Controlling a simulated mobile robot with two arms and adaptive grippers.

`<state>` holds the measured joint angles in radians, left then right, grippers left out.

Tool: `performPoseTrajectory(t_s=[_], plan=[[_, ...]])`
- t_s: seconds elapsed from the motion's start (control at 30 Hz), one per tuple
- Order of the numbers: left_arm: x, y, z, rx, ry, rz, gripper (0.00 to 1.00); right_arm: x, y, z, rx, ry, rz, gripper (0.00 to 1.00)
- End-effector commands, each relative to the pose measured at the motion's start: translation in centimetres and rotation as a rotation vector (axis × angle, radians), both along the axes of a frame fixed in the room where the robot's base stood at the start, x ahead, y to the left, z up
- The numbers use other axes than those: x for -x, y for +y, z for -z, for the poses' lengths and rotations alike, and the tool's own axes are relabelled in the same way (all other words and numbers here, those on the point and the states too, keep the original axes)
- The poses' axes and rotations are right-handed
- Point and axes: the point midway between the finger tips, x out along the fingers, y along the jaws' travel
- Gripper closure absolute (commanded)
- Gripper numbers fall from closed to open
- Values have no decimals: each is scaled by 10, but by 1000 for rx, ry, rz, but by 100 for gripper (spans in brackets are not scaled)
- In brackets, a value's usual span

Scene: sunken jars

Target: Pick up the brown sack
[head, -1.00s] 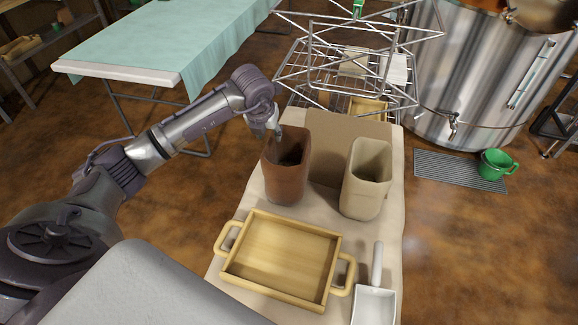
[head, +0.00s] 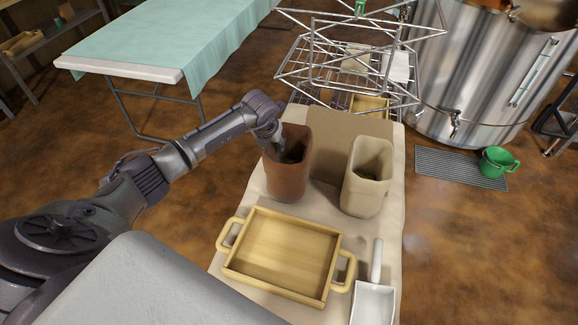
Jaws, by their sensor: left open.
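My left gripper (head: 281,146) is open at the mouth of a tall reddish-brown jar (head: 287,182), its fingers pointing down into the opening near the left rim. A small dark shape shows inside this jar, too dim to tell what it is. A tall beige jar (head: 364,183) stands to the right, with something dark at its bottom. I cannot make out a brown sack for certain; the jars' insides are partly hidden. My right gripper is not in view.
A wooden tray (head: 226,268) with two handles lies in front of the jars, beside a white scoop (head: 374,300). A brown panel (head: 334,137) stands behind the jars. A wire rack (head: 300,62) and a steel vat (head: 470,75) are farther back.

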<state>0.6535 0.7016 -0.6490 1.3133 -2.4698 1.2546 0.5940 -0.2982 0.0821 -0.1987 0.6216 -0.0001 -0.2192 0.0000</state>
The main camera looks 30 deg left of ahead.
Motion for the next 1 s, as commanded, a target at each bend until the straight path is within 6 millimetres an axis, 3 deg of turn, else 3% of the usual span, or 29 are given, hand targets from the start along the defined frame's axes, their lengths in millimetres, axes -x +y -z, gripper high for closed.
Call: performPoseTrajectory(t_s=[0.8,1.0], plan=[[0,0,4,0,0,-1,58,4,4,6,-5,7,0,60],[0,0,4,0,0,-1,91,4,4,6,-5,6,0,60]])
